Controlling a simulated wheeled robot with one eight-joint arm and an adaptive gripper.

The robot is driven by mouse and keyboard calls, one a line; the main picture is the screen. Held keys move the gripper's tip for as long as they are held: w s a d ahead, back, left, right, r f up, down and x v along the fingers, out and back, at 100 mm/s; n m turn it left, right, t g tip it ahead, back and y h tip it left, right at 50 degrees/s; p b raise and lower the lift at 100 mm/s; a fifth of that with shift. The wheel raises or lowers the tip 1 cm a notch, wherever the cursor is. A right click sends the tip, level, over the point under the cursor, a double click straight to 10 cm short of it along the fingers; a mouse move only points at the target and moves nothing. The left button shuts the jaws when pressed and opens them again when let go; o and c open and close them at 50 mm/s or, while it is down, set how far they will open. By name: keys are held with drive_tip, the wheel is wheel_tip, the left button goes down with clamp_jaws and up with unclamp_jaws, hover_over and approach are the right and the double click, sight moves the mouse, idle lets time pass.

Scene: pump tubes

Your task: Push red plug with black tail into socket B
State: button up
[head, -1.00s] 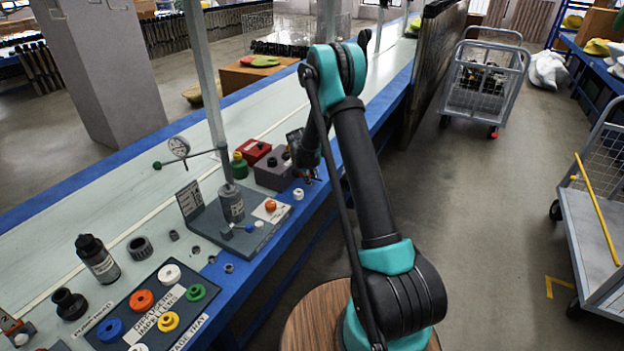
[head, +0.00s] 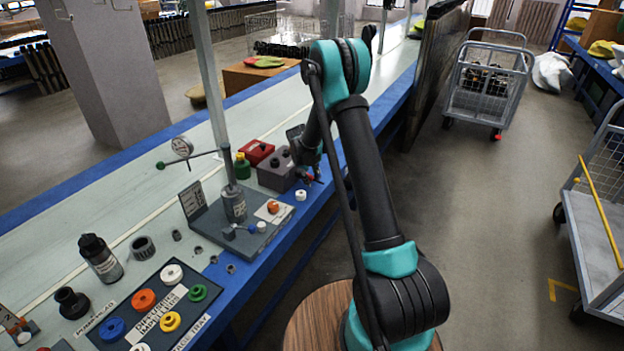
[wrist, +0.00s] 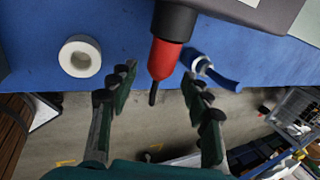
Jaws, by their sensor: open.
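The red plug with its black tail (wrist: 165,60) shows at the top middle of the wrist view, tail pointing down. Its far end meets a black cylindrical part (wrist: 174,20) beside the grey box (wrist: 255,12); how deep it sits there I cannot tell. My gripper (wrist: 160,80) is open, with one finger on each side of the tail and clear gaps to both. In the head view, my gripper (head: 308,168) is at the right end of the grey box (head: 275,170), and the plug is small there. No letter B is readable.
A white ring (wrist: 80,57) lies on the blue table edge (wrist: 125,45) left of the plug. A blue piece with a white collar (wrist: 205,66) is close to the right finger. A gauge stand (head: 233,205) stands nearby on the bench.

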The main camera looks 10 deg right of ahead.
drive_tip(key=v, duration=1)
drive_tip(key=shift+a, duration=0.1)
idle(0.4)
drive_tip(key=s+d+r+n, duration=0.3)
drive_tip(key=s+n, duration=0.1)
drive_tip(key=s, duration=0.3)
drive_tip(key=s+d+r+n+y, duration=0.1)
drive_tip(key=s+d+r+n, duration=0.1)
drive_tip(key=s+n, duration=0.4)
drive_tip(key=s+d+r+n, duration=0.3)
drive_tip(key=s, duration=0.5)
drive_tip(key=s+d+f+n, duration=0.1)
drive_tip(key=s+n, duration=0.5)
drive_tip(key=s, duration=0.3)
drive_tip(key=s+d+f+n+y, duration=0.1)
drive_tip(key=s+f+n, duration=0.1)
drive_tip(key=s+n, duration=0.4)
drive_tip(key=s, duration=0.4)
drive_tip(key=shift+s+f+t, duration=0.15)
drive_tip(key=shift+s+t, duration=0.1)
drive_tip(key=shift+t, duration=0.15)
